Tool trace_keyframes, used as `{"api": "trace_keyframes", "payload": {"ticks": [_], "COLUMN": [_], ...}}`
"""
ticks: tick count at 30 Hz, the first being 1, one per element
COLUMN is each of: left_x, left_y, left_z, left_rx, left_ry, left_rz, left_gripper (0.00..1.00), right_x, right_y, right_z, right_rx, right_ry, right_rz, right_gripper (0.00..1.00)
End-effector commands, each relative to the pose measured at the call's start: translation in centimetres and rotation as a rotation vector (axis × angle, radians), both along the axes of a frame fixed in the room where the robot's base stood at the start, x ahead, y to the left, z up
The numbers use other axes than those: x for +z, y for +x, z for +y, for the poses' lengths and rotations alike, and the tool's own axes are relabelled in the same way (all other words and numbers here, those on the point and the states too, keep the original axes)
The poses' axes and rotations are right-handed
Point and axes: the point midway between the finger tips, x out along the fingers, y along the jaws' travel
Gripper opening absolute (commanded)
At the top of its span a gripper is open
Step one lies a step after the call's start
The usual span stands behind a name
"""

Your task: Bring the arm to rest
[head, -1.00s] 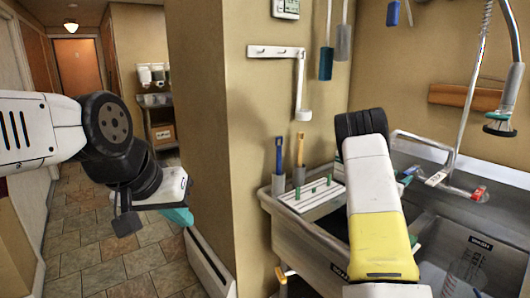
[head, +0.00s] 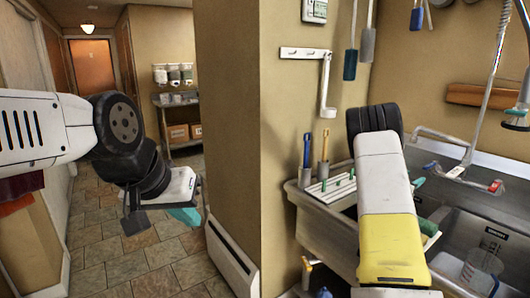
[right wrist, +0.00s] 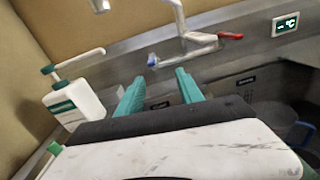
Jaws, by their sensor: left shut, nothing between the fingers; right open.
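My left arm comes in from the left in the head view. Its gripper (head: 186,214) hangs low over the tiled floor, with teal fingers close together and nothing held. My right arm reaches over the sink in the head view, and its forearm hides most of its gripper. In the right wrist view my right gripper (right wrist: 160,90) shows two teal fingers apart with nothing between them. They point toward the sink's back wall and the faucet (right wrist: 185,42).
A steel sink (head: 318,222) holds a white pegged rack (head: 328,190) and a clear measuring jug (head: 482,268). A white-and-green bottle (right wrist: 75,102) stands near the right gripper. A wall corner (head: 231,120) separates the arms. The hallway floor (head: 110,270) at left is clear.

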Motion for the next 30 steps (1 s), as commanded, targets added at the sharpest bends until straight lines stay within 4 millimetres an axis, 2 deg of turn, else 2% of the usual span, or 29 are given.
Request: {"api": "trace_keyframes", "payload": {"ticks": [8,14,17,20,23,26,30], "left_x": [0.0,0.0,0.0,0.0,0.0,0.0,0.0], "left_y": [0.0,0.0,0.0,0.0,0.0,0.0,0.0], "left_z": [0.0,0.0,0.0,0.0,0.0,0.0,0.0], "left_rx": [0.001,0.001,0.001,0.001,0.001,0.001,0.001], "left_ry": [-0.001,-0.001,-0.001,-0.001,-0.001,-0.001,-0.001], "left_rz": [-0.001,-0.001,-0.001,-0.001,-0.001,-0.001,-0.001], "left_gripper": [0.00,0.00,0.00,0.00,0.00,0.00,0.00], "right_x": [2.7,5.0,6.1,7.2,7.9,8.3,8.9], "right_y": [-3.3,-7.5,-10.3,-13.9,-17.9,-21.6,-26.2], "right_z": [-0.2,0.3,1.1,3.0,6.3,10.4,17.1], "right_rx": [-0.117,-0.252,-0.338,-0.445,-0.563,-0.670,-0.809], "right_ry": [0.132,0.300,0.421,0.589,0.794,1.005,1.303], "right_rz": [-0.116,-0.252,-0.342,-0.455,-0.573,-0.677,-0.792], "right_gripper": [0.44,0.44,0.44,0.44,0.44,0.44,0.44]}}
